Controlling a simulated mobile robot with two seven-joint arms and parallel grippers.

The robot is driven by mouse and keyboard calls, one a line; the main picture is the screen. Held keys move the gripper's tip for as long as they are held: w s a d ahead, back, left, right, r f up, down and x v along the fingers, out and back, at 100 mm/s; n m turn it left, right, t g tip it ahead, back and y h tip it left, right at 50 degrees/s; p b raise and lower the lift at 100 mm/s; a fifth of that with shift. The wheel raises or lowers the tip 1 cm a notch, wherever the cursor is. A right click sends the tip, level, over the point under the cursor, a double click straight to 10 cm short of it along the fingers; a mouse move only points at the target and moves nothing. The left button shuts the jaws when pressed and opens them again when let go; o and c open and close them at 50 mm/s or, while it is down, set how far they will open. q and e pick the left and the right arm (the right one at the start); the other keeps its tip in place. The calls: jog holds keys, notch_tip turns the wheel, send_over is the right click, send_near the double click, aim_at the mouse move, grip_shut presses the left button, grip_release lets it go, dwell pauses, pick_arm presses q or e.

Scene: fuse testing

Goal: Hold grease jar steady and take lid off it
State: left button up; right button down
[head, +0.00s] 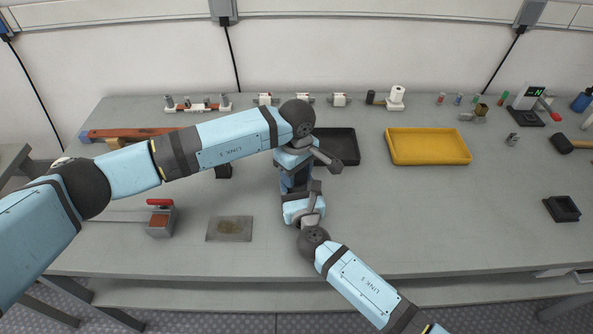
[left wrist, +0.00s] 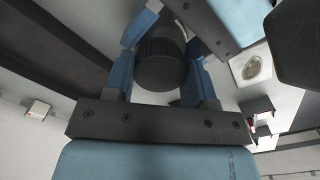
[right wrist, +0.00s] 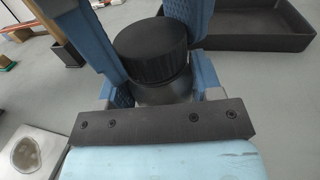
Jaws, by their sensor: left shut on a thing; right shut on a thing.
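The grease jar is a dark round jar with a black ribbed lid (right wrist: 150,40), seen close up in the right wrist view. My right gripper (head: 303,200) is shut on the jar body (right wrist: 165,92) low down. My left gripper (head: 295,180) comes in from the other side, its blue fingers on either side of the lid, and is shut on it. The lid also shows between those fingers in the left wrist view (left wrist: 160,65). The lid sits on or just over the jar; I cannot tell if there is a gap. In the head view the grippers hide the jar.
A black tray (head: 349,161) stands just behind the grippers, and a yellow tray (head: 432,161) to its right. A flat grey plate (head: 229,229) and a red-handled device (head: 160,222) lie to the left.

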pick_arm(q)
jog(key=n, duration=1.5)
jog(key=shift+n, duration=0.4)
jog(key=n, duration=0.4)
jog(key=shift+n, duration=0.3)
jog(key=n, duration=0.6)
jog(key=shift+n, duration=0.4)
jog(key=n, duration=0.4)
jog(key=shift+s, duration=0.1)
jog(key=n, duration=0.5)
jog(key=shift+r, duration=0.1)
jog(key=n, duration=0.4)
jog(key=shift+n, duration=0.3)
